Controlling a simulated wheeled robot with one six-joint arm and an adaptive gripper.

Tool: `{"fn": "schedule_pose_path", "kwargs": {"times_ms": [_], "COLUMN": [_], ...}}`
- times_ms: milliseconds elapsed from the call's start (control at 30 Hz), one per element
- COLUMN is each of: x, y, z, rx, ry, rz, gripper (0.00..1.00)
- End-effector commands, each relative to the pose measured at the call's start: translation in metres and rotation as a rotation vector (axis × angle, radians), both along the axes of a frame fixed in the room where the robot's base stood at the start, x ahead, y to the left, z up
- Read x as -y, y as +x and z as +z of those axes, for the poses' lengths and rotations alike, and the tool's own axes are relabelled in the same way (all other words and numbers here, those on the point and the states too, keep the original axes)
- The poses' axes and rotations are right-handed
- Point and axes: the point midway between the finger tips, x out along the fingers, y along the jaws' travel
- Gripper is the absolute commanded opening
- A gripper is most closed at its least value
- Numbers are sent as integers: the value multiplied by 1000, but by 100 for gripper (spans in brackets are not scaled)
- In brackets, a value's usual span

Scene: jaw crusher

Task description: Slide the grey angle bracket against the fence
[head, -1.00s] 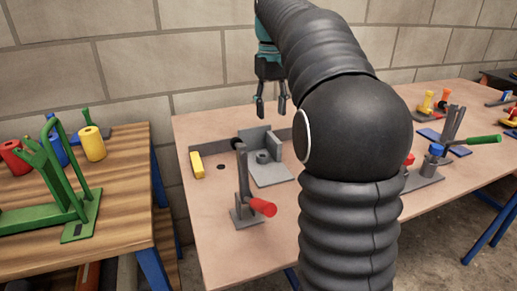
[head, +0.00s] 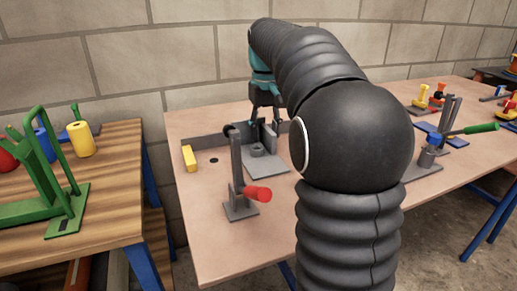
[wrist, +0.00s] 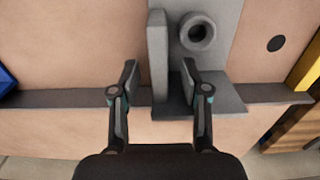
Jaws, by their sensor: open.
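The grey angle bracket (head: 265,167) is on the wooden table, with a flat base, a round boss and upright plates. In the wrist view its base (wrist: 218,65) and one narrow upright plate show. The fence (head: 204,142) is a long grey bar behind the bracket; it crosses the wrist view (wrist: 60,98). The bracket's dark end overlaps the fence line there; I cannot tell whether they touch. My gripper (head: 266,121) is low at the bracket's back. Its open fingers (wrist: 158,75) are on either side of the upright plate, with visible gaps.
A toggle clamp (head: 238,180) with a red handle stands in front of the bracket. A yellow block (head: 190,158) lies at the fence's left end, near a dark hole (head: 214,160). More clamps stand at right. The table's front left is clear.

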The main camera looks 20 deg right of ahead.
Motion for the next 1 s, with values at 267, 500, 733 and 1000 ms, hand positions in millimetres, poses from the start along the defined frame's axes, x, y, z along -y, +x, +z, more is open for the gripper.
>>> {"fn": "schedule_pose_path", "kwargs": {"times_ms": [267,500,733,1000], "x": [0,0,-6,-17], "y": [0,0,0,0], "z": [0,1,1,1], "rx": [0,1,1,1], "ry": [0,0,0,0], "rz": [0,0,2,1], "gripper": [21,0,0,0]}}
